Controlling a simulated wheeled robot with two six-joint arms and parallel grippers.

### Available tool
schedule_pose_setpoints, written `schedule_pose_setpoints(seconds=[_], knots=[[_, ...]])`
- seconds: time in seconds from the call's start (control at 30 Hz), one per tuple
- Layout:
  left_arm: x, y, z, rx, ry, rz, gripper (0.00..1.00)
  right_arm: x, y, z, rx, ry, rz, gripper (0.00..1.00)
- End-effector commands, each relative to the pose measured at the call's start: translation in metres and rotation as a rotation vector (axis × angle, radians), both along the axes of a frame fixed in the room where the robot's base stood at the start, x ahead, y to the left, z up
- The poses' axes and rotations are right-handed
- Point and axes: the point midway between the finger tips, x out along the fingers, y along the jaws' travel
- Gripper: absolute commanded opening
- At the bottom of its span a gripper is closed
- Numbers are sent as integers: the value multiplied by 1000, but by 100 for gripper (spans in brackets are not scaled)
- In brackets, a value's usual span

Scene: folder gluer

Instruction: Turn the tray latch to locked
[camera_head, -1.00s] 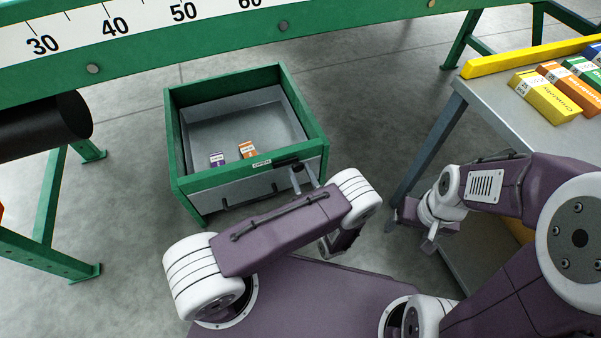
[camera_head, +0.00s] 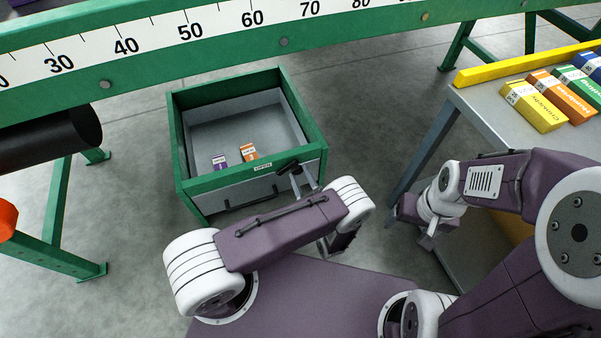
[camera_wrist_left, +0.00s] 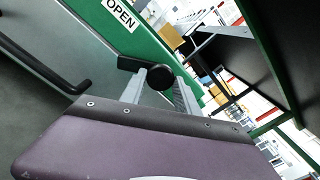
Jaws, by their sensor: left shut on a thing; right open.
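The tray (camera_head: 245,105) is a grey drawer in a green frame, with a small OPEN label (camera_head: 262,166) on the front rim. The label also shows in the left wrist view (camera_wrist_left: 120,14). The black tray latch (camera_head: 287,166) sits at the right of the front rim, tilted. In the left wrist view the latch (camera_wrist_left: 160,76) shows as a round hub with a short bar. My left gripper (camera_head: 303,180) is shut on the latch, its grey fingers on either side of it. My right gripper (camera_head: 428,240) is open and empty beside the grey table, away from the tray.
A purple box (camera_head: 220,162) and an orange box (camera_head: 249,153) lie in the tray. A black bar handle (camera_head: 250,202) is on the tray front. The grey table (camera_head: 480,115) at right carries several coloured boxes.

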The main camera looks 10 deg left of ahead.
Motion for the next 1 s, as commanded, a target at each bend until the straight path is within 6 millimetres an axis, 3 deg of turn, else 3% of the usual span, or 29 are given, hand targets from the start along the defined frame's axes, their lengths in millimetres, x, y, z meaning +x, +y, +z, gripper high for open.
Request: schedule_pose_setpoints(seconds=[0.5, 1.0], knots=[[-1, 0, 3, -403, -270, 0, 0, 0, 0, 36, 0, 0, 0, 76], [0, 0, 2, -725, -488, 0, 0, 0, 0, 59, 0, 0, 0, 76]])
